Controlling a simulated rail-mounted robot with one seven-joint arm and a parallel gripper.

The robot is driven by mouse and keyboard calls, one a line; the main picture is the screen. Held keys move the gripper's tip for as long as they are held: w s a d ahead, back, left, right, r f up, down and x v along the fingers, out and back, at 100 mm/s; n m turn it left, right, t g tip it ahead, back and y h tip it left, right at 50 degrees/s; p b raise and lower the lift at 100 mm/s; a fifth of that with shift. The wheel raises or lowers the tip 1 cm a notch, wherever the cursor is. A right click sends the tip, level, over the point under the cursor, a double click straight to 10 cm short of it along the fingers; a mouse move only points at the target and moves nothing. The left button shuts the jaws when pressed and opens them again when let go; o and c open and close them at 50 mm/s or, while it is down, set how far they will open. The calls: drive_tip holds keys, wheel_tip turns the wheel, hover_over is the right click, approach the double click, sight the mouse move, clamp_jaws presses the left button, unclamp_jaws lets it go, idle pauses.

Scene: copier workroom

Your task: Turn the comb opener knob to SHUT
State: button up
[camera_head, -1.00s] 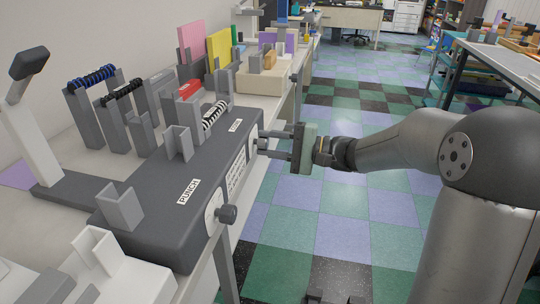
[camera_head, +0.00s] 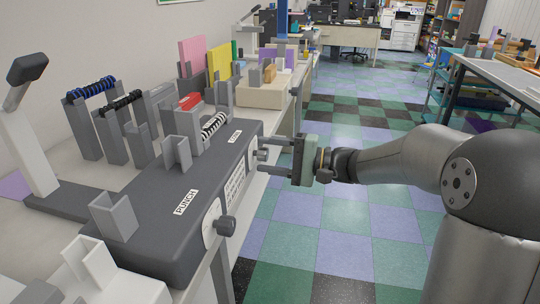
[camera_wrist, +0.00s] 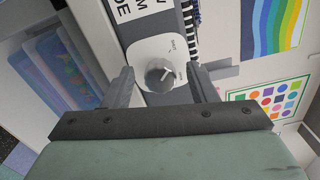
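The grey binding machine (camera_head: 180,205) stands on the counter at left, with a PUNCH label near its front end and another label, too small to read surely, near its far end. A pale line shows on the knob's face. My gripper (camera_head: 263,154) is at the machine's far end, its fingers pointing at the side face. In the wrist view its open fingers (camera_wrist: 161,85) stand either side of the knob, with visible gaps; I see no contact.
A second dark knob (camera_head: 226,225) sticks out near the machine's front end. A tall lever (camera_head: 35,150) rises at left. Grey holders with combs (camera_head: 92,115) stand behind the machine. A beige box (camera_head: 262,92) lies beyond it. The floor aisle at right is clear.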

drive_tip(key=shift+d, duration=0.1)
drive_tip(key=p+v, duration=0.2)
drive_tip(key=v, duration=1.5)
drive_tip(key=shift+d, duration=0.15)
drive_tip(key=s+a+r+n+g+h+p, duration=0.1)
drive_tip(key=s+a+r+g+h+p, duration=0.2)
drive_tip(key=s+a+g+h+p, duration=0.5)
drive_tip(key=s+d+r+n+t+h+p, duration=0.2)
drive_tip(key=s+h+p, duration=0.2)
drive_tip(key=s+p, duration=0.3)
drive_tip(key=s+d+r+n+t+h+p, duration=0.1)
drive_tip(key=s+d+n+t+h+p, duration=0.1)
drive_tip(key=s+h+p, duration=0.3)
drive_tip(key=s+d+p, duration=0.1)
drive_tip(key=s+p, duration=0.1)
drive_tip(key=s, duration=0.1)
drive_tip(key=shift+s+r, duration=0.15)
drive_tip(key=shift+r, duration=0.2)
